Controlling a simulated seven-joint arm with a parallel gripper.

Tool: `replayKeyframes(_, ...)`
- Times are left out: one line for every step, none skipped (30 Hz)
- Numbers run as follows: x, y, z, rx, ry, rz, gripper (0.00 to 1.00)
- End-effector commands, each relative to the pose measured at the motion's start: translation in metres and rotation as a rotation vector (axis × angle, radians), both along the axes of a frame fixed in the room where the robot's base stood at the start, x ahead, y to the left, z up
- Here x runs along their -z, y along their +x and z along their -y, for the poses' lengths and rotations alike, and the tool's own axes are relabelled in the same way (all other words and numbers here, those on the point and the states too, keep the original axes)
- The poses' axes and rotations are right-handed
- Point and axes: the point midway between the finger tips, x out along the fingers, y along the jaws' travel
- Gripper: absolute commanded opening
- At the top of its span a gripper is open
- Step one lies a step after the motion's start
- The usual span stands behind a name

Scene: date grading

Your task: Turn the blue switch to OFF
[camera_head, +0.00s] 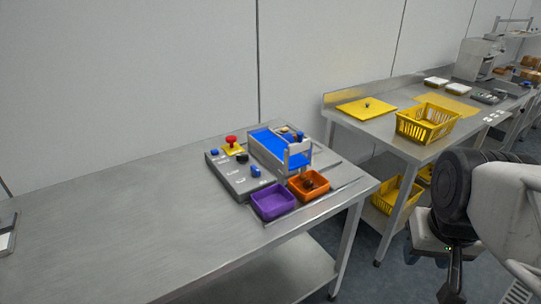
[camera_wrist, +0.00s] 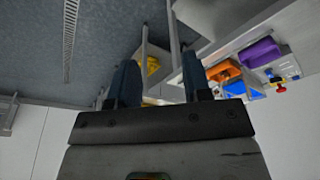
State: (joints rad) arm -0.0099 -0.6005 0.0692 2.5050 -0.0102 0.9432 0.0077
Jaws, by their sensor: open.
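A grey control panel (camera_head: 236,182) lies on the near steel table in the head view. It carries two blue controls, one at its far left corner (camera_head: 214,153) and one at its near right (camera_head: 255,171). Their labels and settings are too small to read. A black knob (camera_head: 242,157) and a red button (camera_head: 232,140) on a yellow base are also on it. In the wrist view, the panel (camera_wrist: 289,68) shows at the right, upside down. My gripper (camera_wrist: 160,62) is open and empty, well away from the panel, over the floor side of the tables.
A blue conveyor (camera_head: 268,143), a purple tray (camera_head: 272,203) and an orange tray (camera_head: 308,186) with dark contents crowd the panel's right. The steel table (camera_head: 120,215) is clear to its left. A yellow basket (camera_head: 426,124) stands on the second table.

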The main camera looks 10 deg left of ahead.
Motion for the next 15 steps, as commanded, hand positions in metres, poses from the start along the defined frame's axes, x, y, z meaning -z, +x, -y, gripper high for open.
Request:
replayKeyframes(-0.002,0.008,-0.003,-0.011,-0.001,-0.005,0.45)
replayKeyframes(-0.004,0.013,-0.004,-0.019,-0.001,-0.007,0.45)
replayKeyframes(-0.006,0.020,-0.007,-0.029,-0.002,-0.010,0.45)
replayKeyframes(-0.007,0.025,-0.009,-0.038,-0.003,-0.013,0.45)
replayKeyframes(-0.009,0.031,-0.011,-0.047,-0.004,-0.015,0.45)
replayKeyframes(-0.012,0.039,-0.014,-0.060,-0.005,-0.019,0.45)
replayKeyframes(-0.013,0.045,-0.017,-0.070,-0.005,-0.023,0.45)
replayKeyframes(-0.015,0.052,-0.020,-0.079,-0.006,-0.026,0.45)
replayKeyframes(-0.017,0.061,-0.023,-0.093,-0.007,-0.030,0.45)
replayKeyframes(-0.018,0.067,-0.026,-0.103,-0.007,-0.033,0.45)
replayKeyframes(-0.019,0.073,-0.029,-0.113,-0.009,-0.036,0.45)
replayKeyframes(-0.021,0.082,-0.033,-0.126,-0.010,-0.039,0.45)
replayKeyframes(-0.022,0.089,-0.037,-0.136,-0.011,-0.042,0.45)
replayKeyframes(-0.023,0.095,-0.040,-0.146,-0.011,-0.045,0.45)
replayKeyframes(-0.024,0.104,-0.045,-0.159,-0.012,-0.048,0.45)
